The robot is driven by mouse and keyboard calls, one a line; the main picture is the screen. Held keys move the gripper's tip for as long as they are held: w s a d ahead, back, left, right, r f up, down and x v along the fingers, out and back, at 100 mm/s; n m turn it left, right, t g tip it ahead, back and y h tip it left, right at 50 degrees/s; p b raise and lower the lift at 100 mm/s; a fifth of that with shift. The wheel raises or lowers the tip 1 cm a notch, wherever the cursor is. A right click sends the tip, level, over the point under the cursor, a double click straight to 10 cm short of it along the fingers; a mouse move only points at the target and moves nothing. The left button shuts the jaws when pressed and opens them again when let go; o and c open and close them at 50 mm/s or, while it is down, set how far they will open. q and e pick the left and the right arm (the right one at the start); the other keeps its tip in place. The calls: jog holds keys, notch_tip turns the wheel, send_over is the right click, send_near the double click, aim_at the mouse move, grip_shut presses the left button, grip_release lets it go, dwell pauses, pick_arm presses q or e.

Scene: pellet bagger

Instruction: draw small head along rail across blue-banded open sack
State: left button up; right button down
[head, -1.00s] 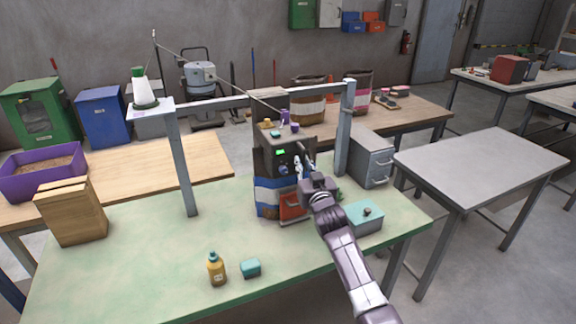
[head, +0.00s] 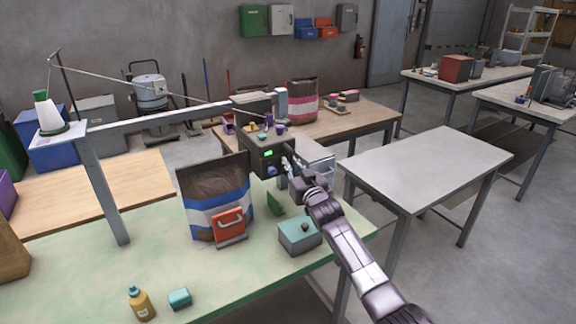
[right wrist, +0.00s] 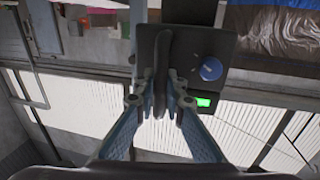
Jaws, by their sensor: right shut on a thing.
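The small head (head: 262,157), a dark box with a green display, is on the rail (head: 160,124) just right of the blue-banded sack (head: 205,217). The sack stands upright on the green table; its brown top part is clear of the head. My right gripper (head: 291,166) is at the head's right front, shut on its handle. In the right wrist view the dark handle (right wrist: 160,75) is between the fingertips, with the head's blue knob beside it. The sack (right wrist: 272,35) shows at the top right there. My left gripper is out of view.
A red-orange handled piece (head: 228,223) stands against the sack's front. A teal box (head: 298,240) and a green wedge (head: 275,204) are below my right arm. A thread cone (head: 45,117) stands at left.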

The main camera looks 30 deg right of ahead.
jog(key=shift+d+r, duration=0.2)
jog(key=shift+d, duration=0.25)
jog(key=c, duration=2.2)
grip_release()
jog(key=shift+d, duration=0.1)
jog(key=shift+o, duration=0.9)
jog(key=shift+d, duration=0.15)
jog(key=shift+d+f, duration=0.1)
jog(key=shift+f, duration=0.05)
jog(key=shift+s+a+f, duration=0.1)
jog(key=shift+a, duration=0.1)
jog(key=s+a, duration=0.2)
jog(key=s, duration=0.9)
jog(key=shift+s, duration=0.4)
